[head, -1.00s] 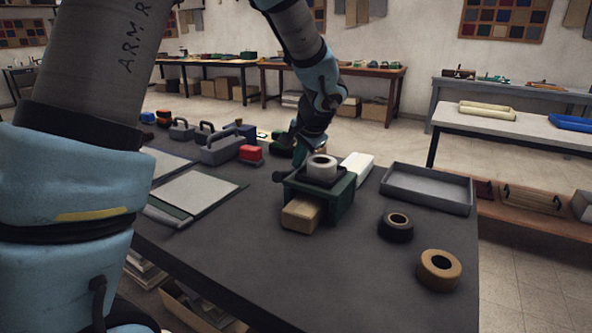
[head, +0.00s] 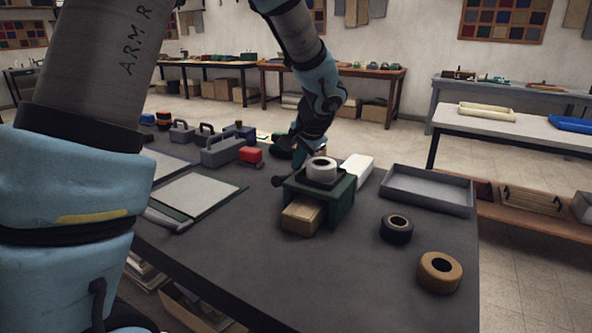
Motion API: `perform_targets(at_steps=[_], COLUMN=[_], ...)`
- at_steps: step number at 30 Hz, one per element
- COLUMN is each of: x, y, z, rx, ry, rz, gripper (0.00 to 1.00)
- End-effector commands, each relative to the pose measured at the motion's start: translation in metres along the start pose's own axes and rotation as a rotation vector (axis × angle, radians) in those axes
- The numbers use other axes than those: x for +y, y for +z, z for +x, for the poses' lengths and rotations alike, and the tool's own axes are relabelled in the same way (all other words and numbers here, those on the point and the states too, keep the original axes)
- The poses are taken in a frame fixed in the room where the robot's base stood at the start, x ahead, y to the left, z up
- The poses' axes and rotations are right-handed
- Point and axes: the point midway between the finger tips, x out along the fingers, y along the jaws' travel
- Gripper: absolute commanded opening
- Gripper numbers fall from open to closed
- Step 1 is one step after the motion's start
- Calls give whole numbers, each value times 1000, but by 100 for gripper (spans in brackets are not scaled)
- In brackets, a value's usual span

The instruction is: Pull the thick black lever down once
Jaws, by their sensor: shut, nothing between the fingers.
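A dark green boxy device (head: 341,203) stands on the dark table, with a pale ring-shaped roll (head: 321,170) on top. A thick black lever (head: 279,181) with a rounded end sticks out from its left side, tilted with the end low. My gripper (head: 296,163) is just behind and above the lever, by the device's back left corner. It is shut and empty. Its fingertips are small and partly hidden, so I cannot tell whether they touch the lever.
A tan block (head: 302,214) sits at the device's front. A grey tray (head: 428,190), a black ring roll (head: 397,228) and a brown one (head: 439,272) lie to the right. A white box (head: 357,167) is behind. The front table is clear.

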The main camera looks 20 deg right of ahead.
Motion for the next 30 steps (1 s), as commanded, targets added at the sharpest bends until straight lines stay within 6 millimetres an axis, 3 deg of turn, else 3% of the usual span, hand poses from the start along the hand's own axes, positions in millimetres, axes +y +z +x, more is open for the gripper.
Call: perform_targets(at_steps=[1, 17, 30], x=[5, -1, -21], y=[15, 12, -10], z=[6, -4, -32], rx=[-44, -41, -31], ry=[10, 9, 7], rz=[5, 5, 5], gripper=[0, 0, 0])
